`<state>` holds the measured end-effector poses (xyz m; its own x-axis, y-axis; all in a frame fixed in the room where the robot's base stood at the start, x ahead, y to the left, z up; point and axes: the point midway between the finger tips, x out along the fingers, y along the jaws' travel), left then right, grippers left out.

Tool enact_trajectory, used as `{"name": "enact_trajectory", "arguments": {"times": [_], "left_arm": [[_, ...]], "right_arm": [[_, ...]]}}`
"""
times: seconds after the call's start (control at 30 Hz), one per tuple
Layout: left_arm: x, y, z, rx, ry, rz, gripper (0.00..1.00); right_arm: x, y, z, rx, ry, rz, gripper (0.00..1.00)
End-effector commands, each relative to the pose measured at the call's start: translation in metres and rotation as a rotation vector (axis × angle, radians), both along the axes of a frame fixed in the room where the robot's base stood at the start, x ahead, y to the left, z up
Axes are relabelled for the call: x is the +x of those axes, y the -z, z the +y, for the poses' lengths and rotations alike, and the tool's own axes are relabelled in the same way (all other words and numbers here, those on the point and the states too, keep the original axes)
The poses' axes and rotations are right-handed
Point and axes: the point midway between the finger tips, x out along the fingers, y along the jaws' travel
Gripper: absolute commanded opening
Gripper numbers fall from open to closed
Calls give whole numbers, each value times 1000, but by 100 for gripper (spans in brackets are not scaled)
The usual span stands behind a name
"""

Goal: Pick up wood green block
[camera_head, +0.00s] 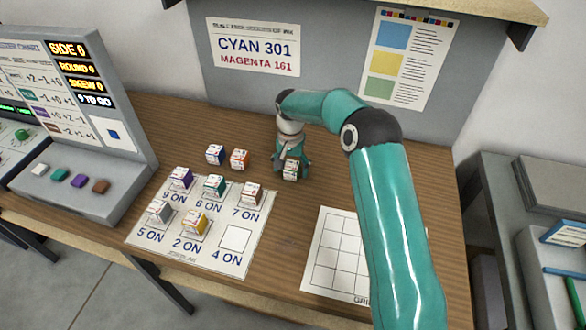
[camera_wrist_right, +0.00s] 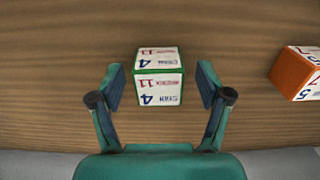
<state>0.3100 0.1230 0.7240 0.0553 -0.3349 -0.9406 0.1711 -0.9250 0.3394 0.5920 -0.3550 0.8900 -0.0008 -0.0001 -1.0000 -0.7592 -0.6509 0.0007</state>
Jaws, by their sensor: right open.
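A small block with green edges and white printed labels (camera_wrist_right: 160,88) rests on the wooden table in the right wrist view. My right gripper (camera_wrist_right: 160,80) is open, with one finger on each side of this block and a visible gap on both sides. In the head view my right gripper (camera_head: 290,160) points down over a block (camera_head: 291,173) behind the number mat; its edge colour is hard to tell there. My left gripper is not in view.
An orange block (camera_head: 239,159) and a blue block (camera_head: 215,154) stand left of the gripper. A number mat (camera_head: 255,262) holds several blocks; its "4 ON" square is empty. A white grid sheet (camera_head: 325,260) lies right, partly behind my arm. A console (camera_head: 90,195) stands left.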

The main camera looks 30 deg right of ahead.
Motion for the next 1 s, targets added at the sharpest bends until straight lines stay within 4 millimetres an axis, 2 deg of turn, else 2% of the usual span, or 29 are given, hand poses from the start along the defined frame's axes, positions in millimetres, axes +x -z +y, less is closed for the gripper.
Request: {"name": "enact_trajectory", "arguments": {"times": [0.03,0.4,0.43,0.77,1.0], "left_arm": [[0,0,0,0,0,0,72],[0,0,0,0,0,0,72],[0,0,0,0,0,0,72],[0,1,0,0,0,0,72],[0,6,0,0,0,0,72]], "right_arm": [[0,0,0,0,0,0,77],[0,-1,0,0,1,0,15],[0,-1,-1,0,1,0,12],[0,-4,-1,-1,2,-2,12],[0,-23,-2,-2,2,-4,12]]}}
